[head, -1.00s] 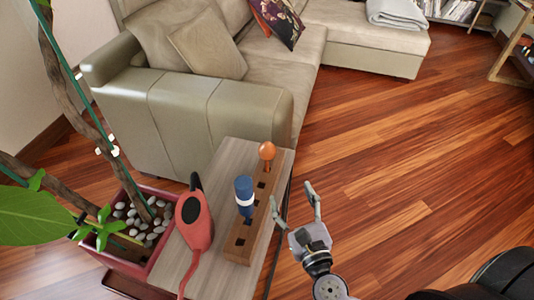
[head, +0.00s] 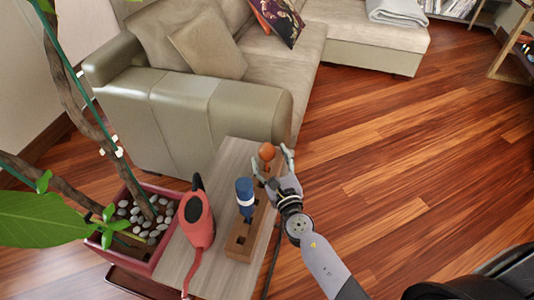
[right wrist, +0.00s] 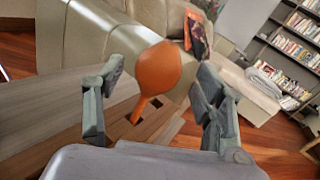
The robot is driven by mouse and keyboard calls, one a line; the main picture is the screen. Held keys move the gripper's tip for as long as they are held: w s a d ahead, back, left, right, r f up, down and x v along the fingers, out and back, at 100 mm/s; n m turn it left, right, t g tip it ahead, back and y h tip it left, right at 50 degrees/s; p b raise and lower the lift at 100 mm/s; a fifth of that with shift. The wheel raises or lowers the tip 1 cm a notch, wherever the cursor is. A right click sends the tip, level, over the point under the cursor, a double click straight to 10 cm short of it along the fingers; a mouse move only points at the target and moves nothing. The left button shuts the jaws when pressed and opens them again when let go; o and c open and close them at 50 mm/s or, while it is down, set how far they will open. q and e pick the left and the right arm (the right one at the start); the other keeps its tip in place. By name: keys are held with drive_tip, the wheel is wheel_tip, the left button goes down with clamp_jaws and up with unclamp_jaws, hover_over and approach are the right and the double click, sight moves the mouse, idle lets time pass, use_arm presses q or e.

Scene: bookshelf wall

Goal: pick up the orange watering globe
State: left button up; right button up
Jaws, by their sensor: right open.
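The orange watering globe (head: 267,151) stands at the far end of a wooden block with square holes (head: 240,240) on the small table. In the right wrist view the globe (right wrist: 157,70) shows a round bulb on top and a narrow stem going down toward the block. My right gripper (head: 273,160) is open at the globe. In the right wrist view its two fingers (right wrist: 157,88) are spread to the left and right of the globe, with gaps on both sides. My left gripper is not in view.
A blue bottle-like item (head: 245,190) stands in the same block, nearer. The sofa (head: 210,110) stands close behind the table (head: 205,262). The wooden floor (head: 400,170) to the right is clear.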

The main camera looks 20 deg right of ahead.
drive_tip(key=w, duration=0.3)
drive_tip(key=shift+w+f, duration=0.1)
drive_tip(key=shift+w, duration=0.15)
drive_tip(key=shift+c, duration=0.3)
drive_tip(key=c, duration=1.2)
